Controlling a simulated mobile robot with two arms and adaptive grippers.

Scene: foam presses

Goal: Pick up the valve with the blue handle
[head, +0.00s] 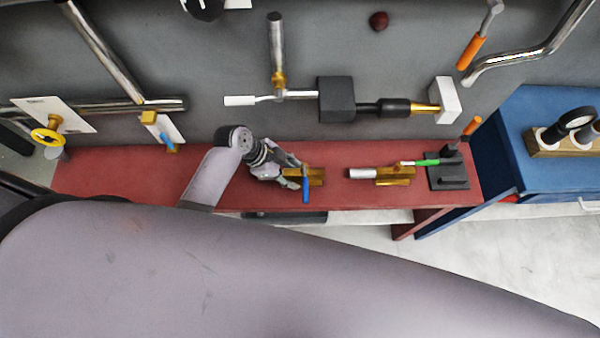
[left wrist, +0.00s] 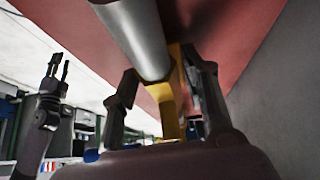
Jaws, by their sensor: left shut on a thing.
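The valve with the blue handle (head: 306,190) has a brass body (head: 317,174) and shows over the red bench in the head view. My left gripper (head: 291,177) is shut on it from its left side. In the left wrist view, the two fingers of the left gripper (left wrist: 160,100) stand on either side of the brass body (left wrist: 168,112). A silver pipe end (left wrist: 138,38) of the valve reaches toward the camera. I cannot tell whether the valve touches the bench. My right gripper (left wrist: 59,68) shows at the left of the left wrist view, apart from the valve, its fingers spread and empty.
A brass valve with a green handle (head: 428,162) lies to the right on the red bench (head: 110,175), beside a dark block (head: 448,178). A blue bench (head: 505,170) stands at the right. Pipes and fittings (head: 335,100) lie along the grey surface behind.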

